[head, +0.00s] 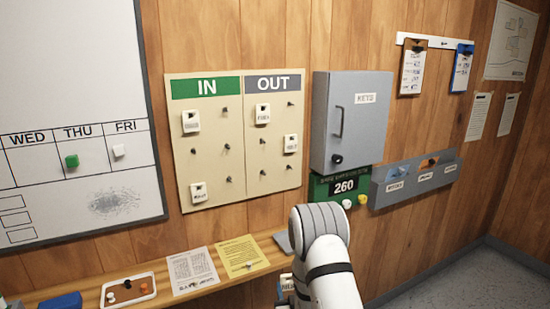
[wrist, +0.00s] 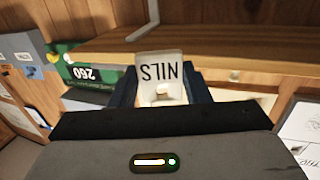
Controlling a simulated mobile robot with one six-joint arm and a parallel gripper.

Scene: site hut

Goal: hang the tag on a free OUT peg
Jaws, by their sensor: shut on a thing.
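My gripper (wrist: 160,88) is shut on a white tag marked NILS (wrist: 159,70), which reads upside down in the wrist view. The IN/OUT board (head: 243,190) hangs on the wall, above and left of my arm. Its grey OUT column has white tags at upper left (head: 263,114) and middle right (head: 290,143). Bare OUT pegs show at top right (head: 290,103), middle left (head: 263,141), lower left (head: 263,172) and lower right (head: 289,167).
The IN column holds two tags (head: 191,121) (head: 198,192). A grey key cabinet (head: 350,105) juts out right of the board, above a green 260 sign (head: 330,188). A wooden shelf (head: 75,293) with papers and a tray (head: 105,301) runs below.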

